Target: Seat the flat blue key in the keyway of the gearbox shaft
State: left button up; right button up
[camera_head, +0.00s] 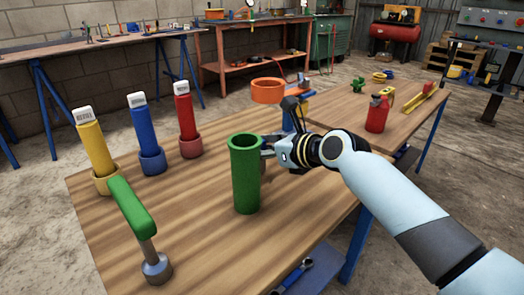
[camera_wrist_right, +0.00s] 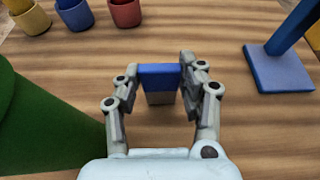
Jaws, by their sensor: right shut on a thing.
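My right gripper (camera_head: 268,147) is at the right side of the green tube in the head view, its fingertips partly hidden behind the tube. In the right wrist view the gripper (camera_wrist_right: 160,82) is shut on a small block (camera_wrist_right: 160,76) with a blue top face and a greyish lower face. I take it for the blue key, but cannot be sure. It is held between both fingertips above the wooden table. I cannot make out a gearbox shaft or keyway in either view. My left gripper is not in view.
A tall green tube (camera_head: 245,180) stands close beside the gripper. Behind it an orange ring (camera_head: 267,90) tops a blue stand (camera_wrist_right: 280,70). Yellow (camera_head: 94,146), blue (camera_head: 143,126) and red (camera_head: 185,112) labelled cylinders stand in cups. A green-handled tool (camera_head: 133,207) stands front left.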

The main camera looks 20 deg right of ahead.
jog(key=shift+f, duration=0.15)
jog(key=o, duration=1.3)
